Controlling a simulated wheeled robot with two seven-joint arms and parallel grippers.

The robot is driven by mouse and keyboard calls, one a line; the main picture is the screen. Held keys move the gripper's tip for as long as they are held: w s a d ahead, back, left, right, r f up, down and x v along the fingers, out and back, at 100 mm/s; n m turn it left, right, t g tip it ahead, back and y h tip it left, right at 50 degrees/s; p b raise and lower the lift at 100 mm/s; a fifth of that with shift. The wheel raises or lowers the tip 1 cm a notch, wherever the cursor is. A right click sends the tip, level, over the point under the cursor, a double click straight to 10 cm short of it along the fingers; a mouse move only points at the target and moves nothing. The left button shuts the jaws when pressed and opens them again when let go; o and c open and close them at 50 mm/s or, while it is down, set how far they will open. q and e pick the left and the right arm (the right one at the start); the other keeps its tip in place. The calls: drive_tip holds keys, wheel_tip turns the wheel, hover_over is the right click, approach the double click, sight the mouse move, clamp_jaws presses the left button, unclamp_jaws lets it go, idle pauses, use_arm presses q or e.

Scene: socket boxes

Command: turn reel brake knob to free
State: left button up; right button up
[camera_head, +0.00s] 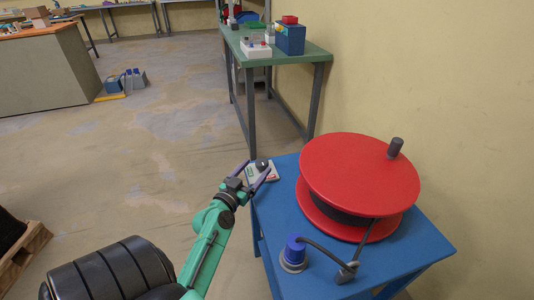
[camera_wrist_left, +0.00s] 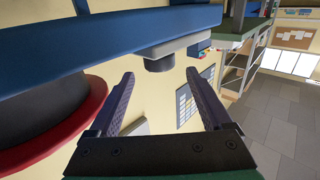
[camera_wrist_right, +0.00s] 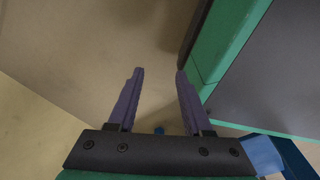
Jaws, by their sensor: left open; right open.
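In the left wrist view, the knob lies beyond and between the open fingertips (camera_wrist_left: 160,74), and I see no contact. My right gripper (camera_wrist_right: 159,72) is open and empty in its wrist view, and out of the head view.
A large red cable reel (camera_head: 350,170) with a grey handle (camera_head: 395,148) fills much of the table. A blue plug (camera_head: 294,252) on a cable stands at the front edge. A green table (camera_head: 290,55) with boxes stands behind. Open floor lies to the left.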

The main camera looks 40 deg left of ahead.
use_arm(q)
drive_tip(key=w, duration=0.2)
drive_tip(key=w+a, duration=0.1)
drive_tip(key=w, duration=0.4)
drive_tip(key=shift+w+a+f, duration=0.15)
drive_tip(key=shift+w+a, duration=0.05)
drive_tip(key=shift+w, duration=0.2)
clamp_jaws()
use_arm(e)
drive_tip(key=shift+s+d+f, duration=0.15)
drive_tip(key=shift+s+f, duration=0.1)
drive_tip(key=shift+s, duration=0.5)
